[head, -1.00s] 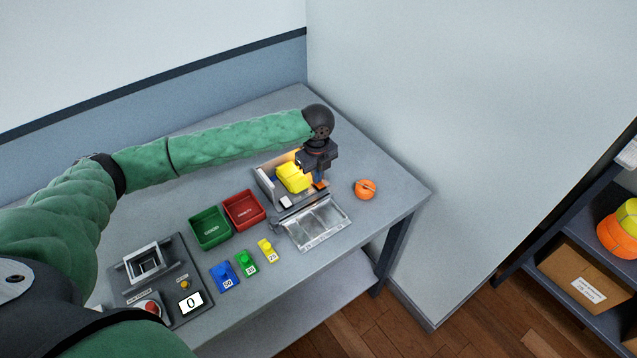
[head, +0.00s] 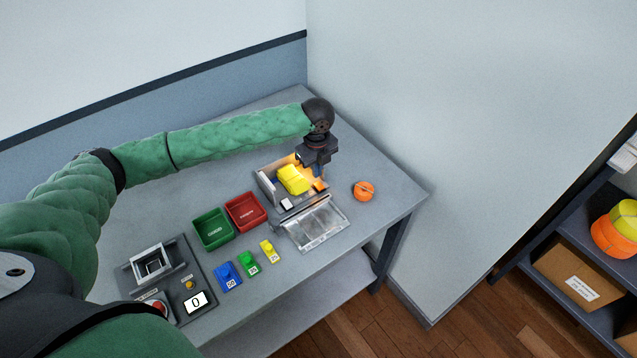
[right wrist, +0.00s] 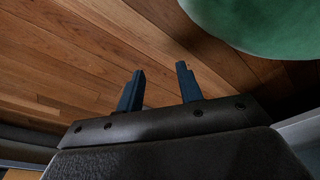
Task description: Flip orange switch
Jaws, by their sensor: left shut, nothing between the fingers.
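The orange switch (head: 320,185) shows as a small orange patch at the right end of an open box (head: 266,188) on the table. The box has a clear lid (head: 318,225) folded open toward the front, and a yellow strap-like bundle (head: 293,179) lies inside. My left gripper (head: 323,176) is shut and empty, pointing down over the right end of the box, just above the orange switch. Whether it touches the switch I cannot tell. My right gripper (right wrist: 160,88) is open and empty, with wooden floor behind its fingers.
A round orange item (head: 363,191) lies right of the box. Green (head: 212,229) and red (head: 245,212) trays stand left of it. Blue, green and yellow labelled weights (head: 249,263) and a scale panel (head: 194,302) are nearer. A wall stands behind the table.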

